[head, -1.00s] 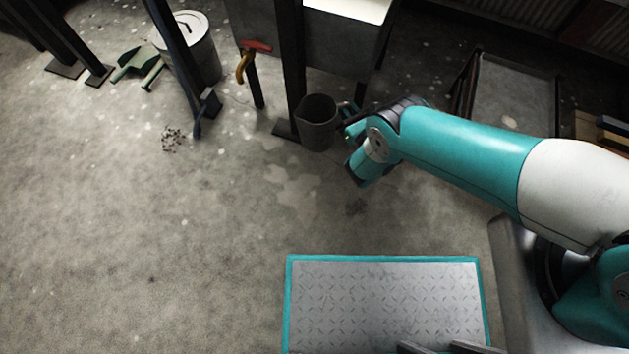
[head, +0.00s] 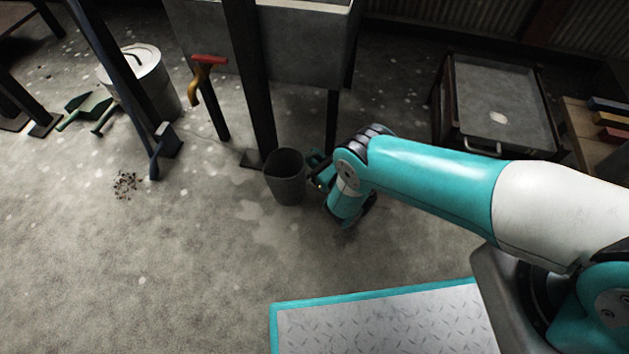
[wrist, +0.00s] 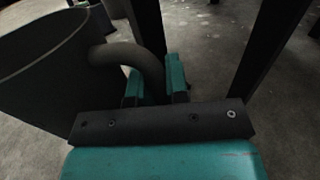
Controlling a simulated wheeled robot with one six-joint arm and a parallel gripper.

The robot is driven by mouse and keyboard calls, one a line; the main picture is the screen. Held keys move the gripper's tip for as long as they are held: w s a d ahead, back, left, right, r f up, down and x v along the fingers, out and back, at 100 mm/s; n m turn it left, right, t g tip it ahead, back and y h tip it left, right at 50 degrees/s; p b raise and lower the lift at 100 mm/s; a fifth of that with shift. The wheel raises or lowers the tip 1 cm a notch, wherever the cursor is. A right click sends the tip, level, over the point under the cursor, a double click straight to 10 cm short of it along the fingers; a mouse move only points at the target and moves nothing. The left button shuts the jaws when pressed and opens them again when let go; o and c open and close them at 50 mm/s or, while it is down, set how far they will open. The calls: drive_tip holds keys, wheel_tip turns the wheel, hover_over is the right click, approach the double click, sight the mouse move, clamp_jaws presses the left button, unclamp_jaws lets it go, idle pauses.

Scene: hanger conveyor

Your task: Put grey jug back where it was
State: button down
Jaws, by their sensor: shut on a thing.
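The grey jug (head: 285,180) is upright in the head view, at or just above the concrete floor near the foot of a dark post; I cannot tell whether it touches the floor. My gripper (head: 318,170) is at its right side, partly hidden by my own wrist. In the wrist view the jug (wrist: 45,75) fills the left, and its curved handle (wrist: 135,58) runs between the teal fingers of my gripper (wrist: 157,85), which are shut on it.
A sink (head: 300,45) with a red-handled tap (head: 208,72) stands behind the jug, with a dark post (head: 250,85) close by. A lidded bin (head: 145,85) and green dustpan (head: 85,108) are at left. A wheeled tray cart (head: 490,100) stands at right. Floor in front is open.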

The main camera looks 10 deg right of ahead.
drive_tip(key=shift+f+b, duration=2.95)
drive_tip(key=shift+f, duration=0.75)
drive_tip(key=c, duration=1.1)
unclamp_jaws()
drive_tip(key=shift+r, duration=0.1)
drive_tip(key=shift+r+p, duration=0.3)
drive_tip(key=shift+p, duration=0.15)
drive_tip(key=shift+s+d+r+p, duration=0.15)
drive_tip(key=shift+s+d+p, duration=0.35)
drive_tip(key=shift+p, duration=0.65)
drive_tip(key=p+v, duration=0.9)
drive_tip(key=shift+s, duration=0.15)
drive_tip(key=shift+s+d+f, duration=0.3)
drive_tip(key=shift+s+d, duration=0.05)
drive_tip(key=shift+s, duration=0.2)
